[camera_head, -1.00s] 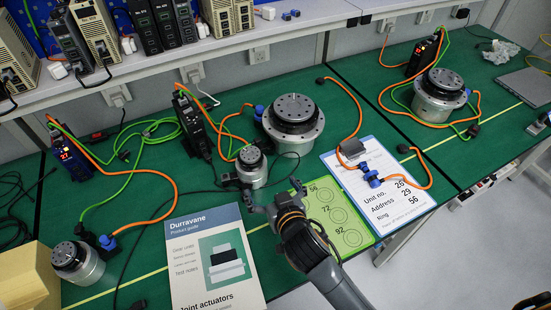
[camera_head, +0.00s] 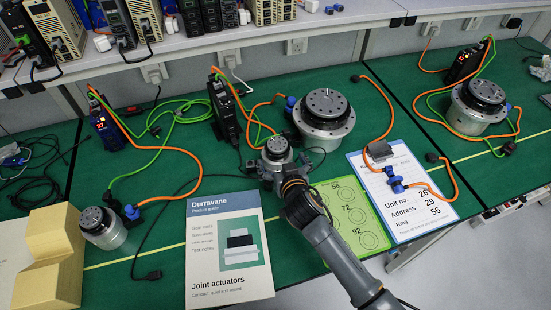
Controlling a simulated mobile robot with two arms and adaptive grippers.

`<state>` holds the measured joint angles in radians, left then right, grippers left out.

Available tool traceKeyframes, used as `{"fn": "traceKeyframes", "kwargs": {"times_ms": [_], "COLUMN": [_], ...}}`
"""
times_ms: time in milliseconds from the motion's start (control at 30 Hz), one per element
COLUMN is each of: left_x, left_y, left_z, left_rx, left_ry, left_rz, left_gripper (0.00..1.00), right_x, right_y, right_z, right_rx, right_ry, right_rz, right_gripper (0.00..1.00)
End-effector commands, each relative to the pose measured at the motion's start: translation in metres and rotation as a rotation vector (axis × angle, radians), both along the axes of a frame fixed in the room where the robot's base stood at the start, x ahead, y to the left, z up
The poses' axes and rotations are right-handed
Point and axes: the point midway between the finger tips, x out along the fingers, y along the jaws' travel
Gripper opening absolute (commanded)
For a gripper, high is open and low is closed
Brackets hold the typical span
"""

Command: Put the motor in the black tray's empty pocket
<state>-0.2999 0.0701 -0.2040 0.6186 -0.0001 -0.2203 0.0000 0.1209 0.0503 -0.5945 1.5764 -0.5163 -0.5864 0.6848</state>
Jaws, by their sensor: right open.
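A small silver motor with a dark-grey top (camera_head: 277,149) stands upright on the green bench mat, in front of a large motor (camera_head: 324,112). My right gripper (camera_head: 278,170) is open at the near side of the small motor, with its fingers low by the motor's base. I cannot tell whether they touch it. Another small silver motor (camera_head: 104,230) stands at the left, and a further large one (camera_head: 478,105) at the right. No black tray with pockets shows in this view. My left gripper is not in view.
A Durravane booklet (camera_head: 228,275) lies left of my right arm. A green ring card (camera_head: 352,225) and a clipboard (camera_head: 415,213) lie to its right. Orange and green cables run to drive units (camera_head: 225,112). A tan block (camera_head: 50,262) stands at the left edge.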

Motion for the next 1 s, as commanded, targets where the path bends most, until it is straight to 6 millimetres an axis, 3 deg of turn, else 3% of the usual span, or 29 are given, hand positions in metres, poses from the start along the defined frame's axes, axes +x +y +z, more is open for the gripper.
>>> {"fn": "traceKeyframes", "kwargs": {"times_ms": [200,567,667,967,1000], "left_x": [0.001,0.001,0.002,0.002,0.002], "left_y": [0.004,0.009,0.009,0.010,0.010], "left_z": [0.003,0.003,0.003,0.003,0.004], "left_rx": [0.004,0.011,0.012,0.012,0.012], "left_ry": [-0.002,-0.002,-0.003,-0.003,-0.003], "left_rz": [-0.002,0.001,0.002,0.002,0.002], "left_gripper": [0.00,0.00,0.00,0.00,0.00], "right_x": [0.026,0.033,0.033,0.033,0.035], "right_y": [0.008,0.010,0.010,0.010,0.012], "right_z": [-0.008,-0.011,-0.011,-0.011,-0.004], "right_rx": [-0.002,0.000,0.000,0.000,0.006], "right_ry": [-0.001,0.000,0.000,0.001,-0.013], "right_rz": [0.000,0.000,0.000,0.000,0.003], "right_gripper": [1.00,1.00,0.84,0.23,0.22]}}
